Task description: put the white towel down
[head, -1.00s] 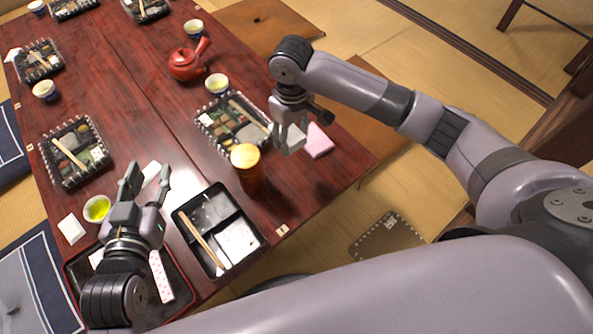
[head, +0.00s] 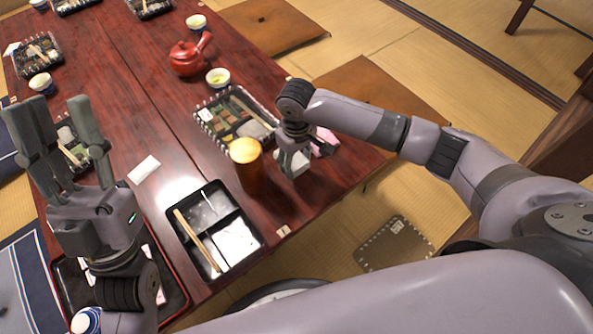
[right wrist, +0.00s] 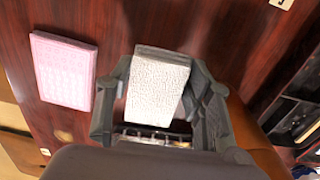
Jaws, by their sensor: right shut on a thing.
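The white towel (right wrist: 157,85) is a small folded textured block between the fingers of my right gripper (right wrist: 160,100) in the right wrist view. In the head view my right gripper (head: 292,162) is over the near right edge of the dark red table, and its fingers mostly hide the towel. I cannot tell whether the towel touches the table. My left gripper (head: 65,105) is open and empty, raised above the left part of the table.
A pink towel (right wrist: 63,70) lies on the table beside the right gripper. A tall cup with an amber top (head: 247,165) stands just left of that gripper. A black divided tray (head: 262,240) and a laid lunch tray (head: 198,110) are near. A red teapot (head: 186,60) stands further back.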

